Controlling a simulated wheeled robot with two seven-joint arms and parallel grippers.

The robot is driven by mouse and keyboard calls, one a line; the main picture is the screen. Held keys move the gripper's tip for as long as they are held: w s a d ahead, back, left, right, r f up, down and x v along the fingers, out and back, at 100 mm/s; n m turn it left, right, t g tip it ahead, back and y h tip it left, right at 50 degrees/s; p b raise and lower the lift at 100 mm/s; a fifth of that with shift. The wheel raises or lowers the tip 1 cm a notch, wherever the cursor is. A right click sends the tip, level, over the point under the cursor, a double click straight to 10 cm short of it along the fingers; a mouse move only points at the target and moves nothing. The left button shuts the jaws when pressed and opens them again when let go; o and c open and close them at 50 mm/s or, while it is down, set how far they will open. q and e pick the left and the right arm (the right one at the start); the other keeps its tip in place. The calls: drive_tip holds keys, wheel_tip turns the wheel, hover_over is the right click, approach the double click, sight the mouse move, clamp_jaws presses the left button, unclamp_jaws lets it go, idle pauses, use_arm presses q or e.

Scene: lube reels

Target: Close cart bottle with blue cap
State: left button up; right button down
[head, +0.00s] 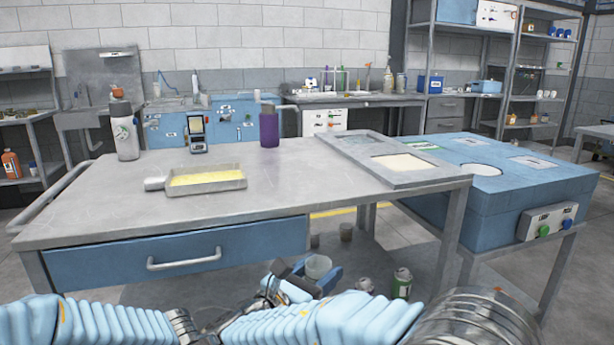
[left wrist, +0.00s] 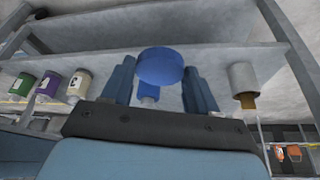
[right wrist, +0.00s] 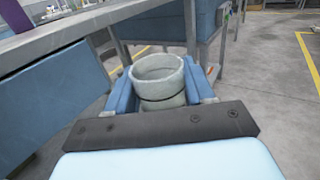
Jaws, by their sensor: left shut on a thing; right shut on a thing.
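The blue cap (left wrist: 160,66) sits between the fingers of my left gripper (left wrist: 161,82), which is shut on it in the left wrist view. My right gripper (head: 308,280) is shut on a pale grey open-mouthed bottle (head: 318,266), held low in front of the cart. In the right wrist view my right gripper (right wrist: 160,92) has its fingers on both sides of the bottle (right wrist: 160,72), whose wide round mouth is uncovered. The left gripper and cap cannot be made out in the head view.
The blue drawer (head: 180,255) is shut. Cans, one green (head: 402,283), stand below. A blue machine (head: 500,190) stands right.

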drive_tip(key=s+d+f+m+g+h, duration=0.1)
drive_tip(key=d+f, duration=0.8)
drive_tip(key=f, duration=0.5)
drive_tip(key=s+d+f+m+g+h, duration=0.1)
drive_tip(key=s+d+f+g, duration=0.1)
drive_tip(key=d+f, duration=0.7)
wheel_tip(320, 180, down, 6)
drive_tip(key=shift+r+m+h, duration=0.15)
drive_tip(key=shift+m+h, duration=0.15)
drive_tip(key=shift+h, duration=0.1)
drive_tip(key=w+a+f+n+t+y, duration=0.2)
drive_tip(key=a+n+t+y, duration=0.4)
drive_tip(key=a, duration=0.9)
drive_tip(key=n+y, duration=0.2)
drive_tip(key=y, duration=0.2)
drive_tip(key=shift+a+t+y, duration=0.3)
drive_tip(key=shift+a+y, duration=0.05)
drive_tip(key=shift+y, duration=0.05)
drive_tip(key=shift+w, duration=0.1)
